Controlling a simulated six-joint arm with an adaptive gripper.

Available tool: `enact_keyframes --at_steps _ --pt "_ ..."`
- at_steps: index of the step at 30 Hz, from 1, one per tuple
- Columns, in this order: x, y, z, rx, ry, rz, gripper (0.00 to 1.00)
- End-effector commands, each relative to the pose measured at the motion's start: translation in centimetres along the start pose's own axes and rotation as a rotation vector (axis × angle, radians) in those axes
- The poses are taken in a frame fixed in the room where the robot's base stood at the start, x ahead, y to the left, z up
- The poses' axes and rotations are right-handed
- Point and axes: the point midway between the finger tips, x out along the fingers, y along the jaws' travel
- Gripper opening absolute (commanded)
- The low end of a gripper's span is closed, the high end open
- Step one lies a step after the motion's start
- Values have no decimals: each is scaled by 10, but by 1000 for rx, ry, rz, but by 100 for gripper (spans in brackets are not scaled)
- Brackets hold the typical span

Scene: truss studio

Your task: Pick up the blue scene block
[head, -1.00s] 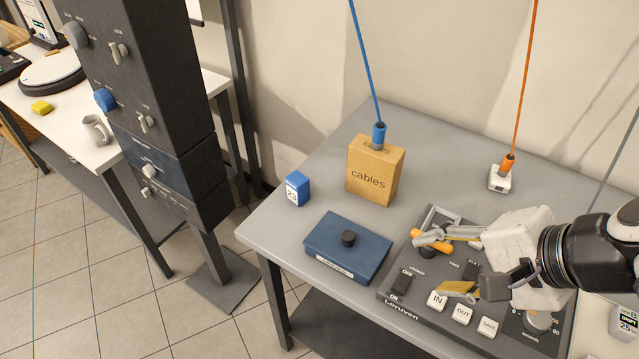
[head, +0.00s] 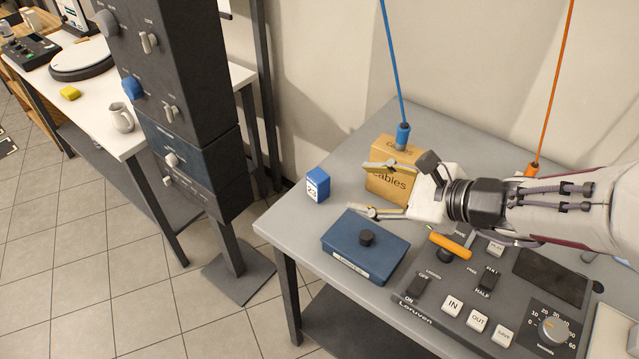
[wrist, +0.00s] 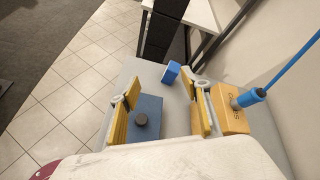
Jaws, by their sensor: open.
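The small blue block (head: 317,185) with a white printed label sits on the grey table near its far left edge. In the wrist view the blue block (wrist: 171,73) is ahead of the finger tips, roughly between their lines. My gripper (head: 361,187) is open and empty, its two yellow-padded fingers pointing left toward the block. The block is apart from the fingers, to their left in the head view. The fingers also show in the wrist view (wrist: 163,98), spread on either side.
A cardboard cables box (head: 391,184) with a blue cable stands right behind my upper finger. A dark blue lidded box (head: 380,257) with a black knob lies in front. A control panel (head: 440,303) is at right. A dark console tower (head: 185,60) stands left of the table.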

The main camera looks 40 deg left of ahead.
Motion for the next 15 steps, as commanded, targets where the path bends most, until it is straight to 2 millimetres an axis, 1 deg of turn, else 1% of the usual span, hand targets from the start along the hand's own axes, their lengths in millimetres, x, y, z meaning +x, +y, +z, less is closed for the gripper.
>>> enact_keyframes --at_steps 1,3,8,15 --pt "13 -2 -4 42 -10 -6 47" --pt "27 -5 -9 103 -22 -21 47" --pt "61 -12 -22 240 -45 -57 47" --pt "110 -15 -48 439 -61 -111 47"
